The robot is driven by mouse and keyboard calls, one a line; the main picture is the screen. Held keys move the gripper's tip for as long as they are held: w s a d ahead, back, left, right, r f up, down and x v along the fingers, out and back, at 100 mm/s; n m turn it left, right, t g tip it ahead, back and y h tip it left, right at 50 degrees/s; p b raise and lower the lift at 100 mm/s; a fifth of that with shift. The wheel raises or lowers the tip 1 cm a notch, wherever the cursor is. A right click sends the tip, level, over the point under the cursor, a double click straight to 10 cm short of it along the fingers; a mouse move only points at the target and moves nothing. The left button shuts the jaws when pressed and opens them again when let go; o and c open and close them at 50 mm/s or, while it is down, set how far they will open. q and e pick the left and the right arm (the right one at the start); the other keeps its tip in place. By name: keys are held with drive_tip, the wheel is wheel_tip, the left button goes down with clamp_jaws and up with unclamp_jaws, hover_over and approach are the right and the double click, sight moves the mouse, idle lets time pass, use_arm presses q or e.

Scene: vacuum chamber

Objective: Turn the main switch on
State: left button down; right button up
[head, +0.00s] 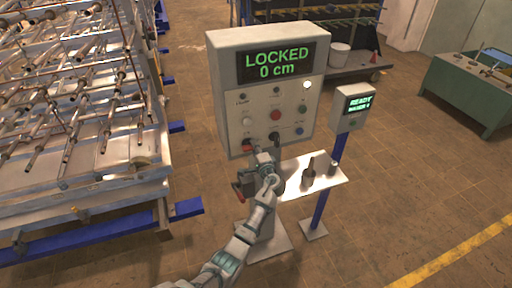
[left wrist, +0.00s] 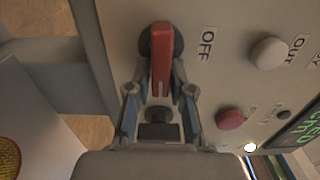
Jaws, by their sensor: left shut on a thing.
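The grey control box (head: 222,110) stands ahead in the head view, its display (head: 277,63) reading "LOCKED 0 cm". The main switch's red handle (left wrist: 162,50) shows in the left wrist view, on a dark round base beside an "OFF" label (left wrist: 207,43). My left gripper (left wrist: 160,88) is shut on this handle, one finger on each side. In the head view my left gripper (head: 262,156) is at the lower part of the box front and hides much of the switch. My right gripper is not in view.
Other knobs and buttons sit near the switch, including a red button (head: 275,115). A white shelf (head: 325,181) holds dark items right of my arm. A smaller panel (head: 350,120) on a blue post reads "READY". A metal rack (head: 85,190) fills the left.

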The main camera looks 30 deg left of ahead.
use_arm(q)
drive_tip(key=shift+s+a+f, duration=0.1)
drive_tip(key=shift+a+f, duration=0.15)
drive_tip(key=shift+f, duration=0.05)
drive_tip(key=c, duration=1.1)
unclamp_jaws()
drive_tip(key=shift+a, duration=0.2)
drive_tip(key=shift+r, duration=0.1)
drive_tip(key=v, duration=1.1)
drive_tip(key=shift+s+d, duration=0.2)
drive_tip(key=shift+d, duration=0.1)
